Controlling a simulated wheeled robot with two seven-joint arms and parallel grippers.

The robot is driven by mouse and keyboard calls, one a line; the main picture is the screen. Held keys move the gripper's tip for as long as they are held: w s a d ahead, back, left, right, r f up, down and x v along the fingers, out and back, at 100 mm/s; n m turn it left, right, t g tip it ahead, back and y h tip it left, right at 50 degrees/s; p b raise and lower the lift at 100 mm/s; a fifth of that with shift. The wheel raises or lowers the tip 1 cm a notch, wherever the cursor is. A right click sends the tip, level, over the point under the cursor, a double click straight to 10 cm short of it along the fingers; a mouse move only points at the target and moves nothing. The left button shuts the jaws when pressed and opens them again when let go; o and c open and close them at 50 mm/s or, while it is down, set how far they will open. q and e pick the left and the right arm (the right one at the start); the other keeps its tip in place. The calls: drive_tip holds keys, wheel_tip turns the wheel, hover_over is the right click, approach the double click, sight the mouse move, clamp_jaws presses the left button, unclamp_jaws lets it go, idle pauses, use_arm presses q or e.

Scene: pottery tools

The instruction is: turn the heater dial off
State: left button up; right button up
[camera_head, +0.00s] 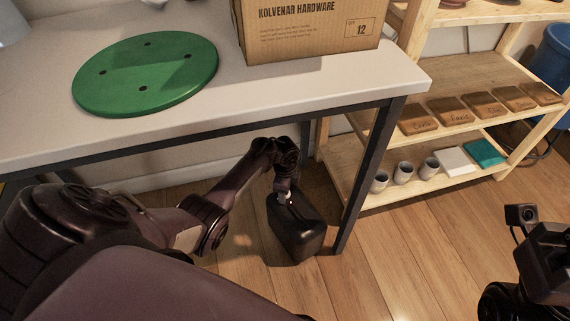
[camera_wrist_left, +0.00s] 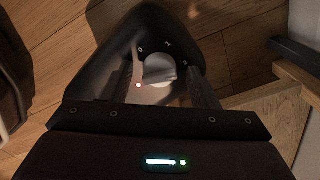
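A black heater (camera_head: 296,232) stands on the wooden floor under the workbench, beside a table leg. In the left wrist view, the heater's top (camera_wrist_left: 105,62) carries a pale round dial (camera_wrist_left: 159,66) with white marks along its far side, one of them a 0. A small red light (camera_wrist_left: 138,85) glows beside the dial. I cannot tell which mark the dial points to. My left gripper (camera_head: 284,192) is over the heater's top. Its fingers (camera_wrist_left: 160,78) are apart, one on each side of the dial, with gaps visible. My right gripper (camera_head: 545,265) is partly in view at the right edge.
The workbench (camera_head: 250,98) stands above my left arm, with a green disc (camera_head: 147,74) and a cardboard box (camera_head: 310,28) on it. Its dark leg (camera_head: 366,175) is close to the heater. A wooden shelf (camera_head: 440,185) with cups and blocks stands right. Floor in front is clear.

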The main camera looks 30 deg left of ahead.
use_arm(q)
drive_tip(key=c, duration=0.9)
